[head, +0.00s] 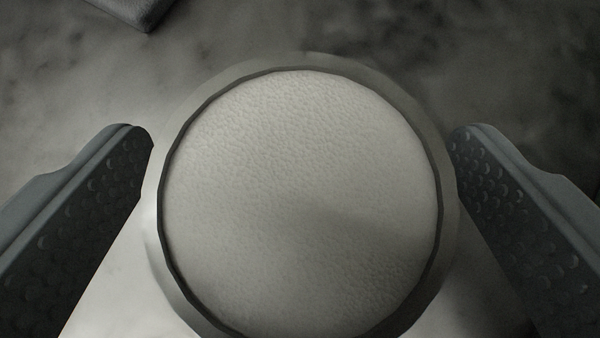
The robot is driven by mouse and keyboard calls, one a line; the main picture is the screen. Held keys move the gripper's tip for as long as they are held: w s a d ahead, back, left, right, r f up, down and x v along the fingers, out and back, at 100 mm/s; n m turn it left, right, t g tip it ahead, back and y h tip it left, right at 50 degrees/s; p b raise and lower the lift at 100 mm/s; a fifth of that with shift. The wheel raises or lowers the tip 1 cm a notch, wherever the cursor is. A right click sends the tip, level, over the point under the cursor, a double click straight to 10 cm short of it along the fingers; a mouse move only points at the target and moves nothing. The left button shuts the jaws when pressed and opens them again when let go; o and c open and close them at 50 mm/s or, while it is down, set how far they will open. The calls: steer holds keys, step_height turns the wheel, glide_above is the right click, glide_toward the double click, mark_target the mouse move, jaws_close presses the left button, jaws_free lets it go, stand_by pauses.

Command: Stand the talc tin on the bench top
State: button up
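The talc tin (300,200) fills the middle of the view, seen from above as a pale, round, grainy top inside a dark ring and a grey rim. My gripper (301,140) has its two dark, dimpled fingers on either side of the tin. The left finger ends close to the rim with a thin gap. The right finger ends very near the rim, and I cannot tell whether it touches. The fingers are spread wide. The tin's side and base are hidden below its top.
A mottled grey surface (400,30) lies around and beyond the tin, lighter towards the lower left. A dark grey block-like object (140,8) is cut off at the top left edge. The surface between it and the tin looks clear.

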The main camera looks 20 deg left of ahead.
steer(key=shift+r, duration=0.15)
steer(key=v, duration=1.2)
steer(key=s+a+r+m+t+h, duration=0.1)
steer(key=s+a+r+t, duration=0.1)
steer(key=s+a+r, duration=0.3)
steer(key=s+a+r+m+t+h, duration=0.1)
steer(key=s+a+r+t, duration=0.2)
steer(key=s+a, duration=0.7)
steer(key=s+a+r+m+t, duration=0.1)
steer(key=s+a+r+t, duration=0.2)
steer(key=s+a+r, duration=0.5)
steer(key=shift+s+a+h, duration=0.3)
steer(key=shift+s+h, duration=0.1)
steer(key=shift+s, duration=1.35)
steer(key=shift+r, duration=0.1)
